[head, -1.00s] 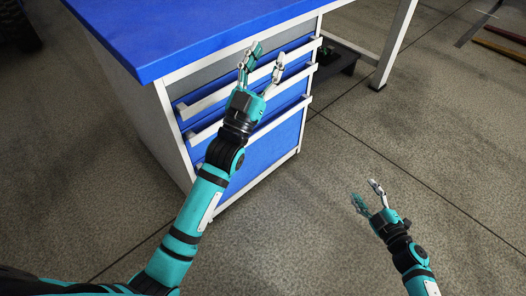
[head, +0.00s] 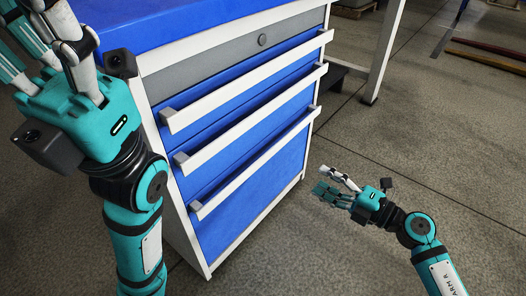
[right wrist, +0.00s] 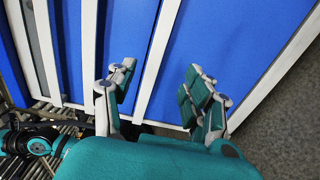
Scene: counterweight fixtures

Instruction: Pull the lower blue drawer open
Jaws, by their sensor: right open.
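The blue drawer cabinet fills the middle of the head view. Its lower blue drawer (head: 255,200) is shut, with a long white handle bar (head: 256,167) along its top. In the right wrist view this drawer (right wrist: 222,45) lies beside the floor, and its handle (right wrist: 156,62) runs between my fingers' lines. My right gripper (head: 328,181) is open and empty, to the right of the cabinet's front. It also shows in the right wrist view (right wrist: 158,88); contact with the handle is not visible. My left gripper (head: 48,48) is open at upper left, its fingertips partly cut off.
A white table leg (head: 384,55) stands behind. The concrete floor (head: 440,150) at right is clear.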

